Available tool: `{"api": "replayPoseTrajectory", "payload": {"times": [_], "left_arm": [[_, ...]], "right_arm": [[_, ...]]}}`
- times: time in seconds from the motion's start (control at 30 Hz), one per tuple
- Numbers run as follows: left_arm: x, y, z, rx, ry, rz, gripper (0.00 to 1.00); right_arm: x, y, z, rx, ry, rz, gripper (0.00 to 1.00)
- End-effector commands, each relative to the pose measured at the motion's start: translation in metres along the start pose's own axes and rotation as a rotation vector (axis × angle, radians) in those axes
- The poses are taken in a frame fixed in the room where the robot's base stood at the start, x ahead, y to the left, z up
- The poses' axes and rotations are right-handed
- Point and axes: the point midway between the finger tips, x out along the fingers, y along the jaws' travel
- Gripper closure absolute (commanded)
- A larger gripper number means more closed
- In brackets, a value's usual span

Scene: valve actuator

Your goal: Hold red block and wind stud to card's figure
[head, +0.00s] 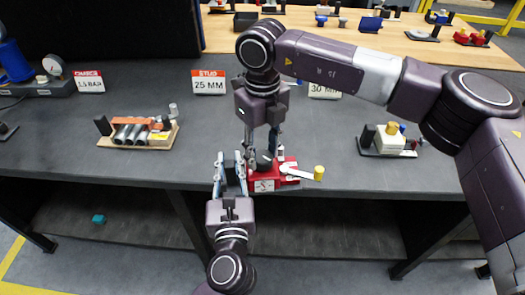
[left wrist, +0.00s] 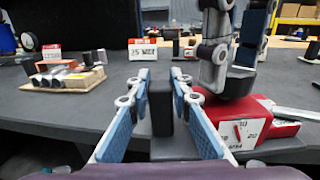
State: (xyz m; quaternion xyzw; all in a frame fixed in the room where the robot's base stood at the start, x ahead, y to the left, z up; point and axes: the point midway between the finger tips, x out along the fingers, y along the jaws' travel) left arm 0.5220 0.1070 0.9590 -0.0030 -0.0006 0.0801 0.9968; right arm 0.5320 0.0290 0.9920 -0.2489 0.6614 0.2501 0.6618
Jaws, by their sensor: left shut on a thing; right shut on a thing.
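The red block (head: 287,182) sits near the table's front edge, with a white figure plate (left wrist: 240,133) carrying a red pointer and a "20" mark. A white lever with a yellow knob (head: 319,173) sticks out to its right. My left gripper (head: 231,172) is shut on the block's dark upright tab (left wrist: 162,105), at the block's left end. My right gripper (head: 264,150) comes from above and is shut on a dark round knob (left wrist: 239,82) on top of the block; I take this for the stud. The card (head: 208,82) behind reads STUD 25 MM.
A rig with grey cylinders (head: 135,132) stands at left, a white block with a yellow knob (head: 390,140) at right. Other cards (head: 89,81) stand behind; the "30 MM" card (head: 325,90) is partly hidden. Table between the left rig and my left gripper is clear.

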Motion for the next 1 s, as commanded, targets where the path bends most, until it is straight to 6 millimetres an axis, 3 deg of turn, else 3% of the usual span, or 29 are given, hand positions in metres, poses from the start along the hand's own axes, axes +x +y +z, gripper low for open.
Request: {"api": "replayPoseTrajectory", "payload": {"times": [0.03,1.0], "left_arm": [[-0.0015,0.0002,-0.0078,0.01,0.016,0.0,1.0],[-0.0015,0.0005,-0.0081,0.009,0.016,0.001,1.0]], "right_arm": [[-0.0058,-0.0011,0.0032,0.046,-0.013,-0.001,0.88],[-0.0058,-0.0012,0.0034,0.969,-0.013,0.003,0.88]]}}
